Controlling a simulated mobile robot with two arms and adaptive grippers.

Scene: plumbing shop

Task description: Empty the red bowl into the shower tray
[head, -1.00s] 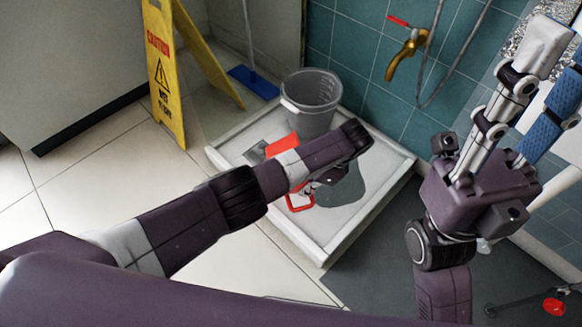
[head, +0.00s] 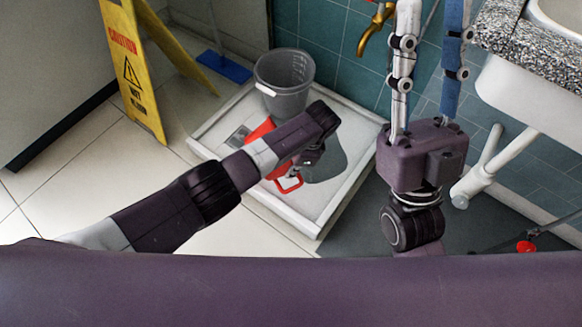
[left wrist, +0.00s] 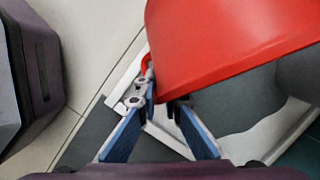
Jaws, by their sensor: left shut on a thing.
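The red bowl (head: 262,130) is mostly hidden behind my left arm in the head view, over the white shower tray (head: 348,180). Its red loop handle (head: 290,183) shows just below my left gripper (head: 305,162). In the left wrist view, the bowl's smooth red side (left wrist: 225,40) fills the top, and my blue-padded left fingers (left wrist: 163,100) are at its handle. The left gripper is shut on the bowl. The bowl's inside and contents are hidden. My right gripper (head: 427,60) points up, its fingers apart, tips out of view, holding nothing visible.
A grey bucket (head: 285,85) stands in the tray's back corner. A yellow caution sign (head: 133,70) and blue floor squeegee (head: 224,67) stand left. A brass tap (head: 376,25) is on the tiled wall; a basin is right.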

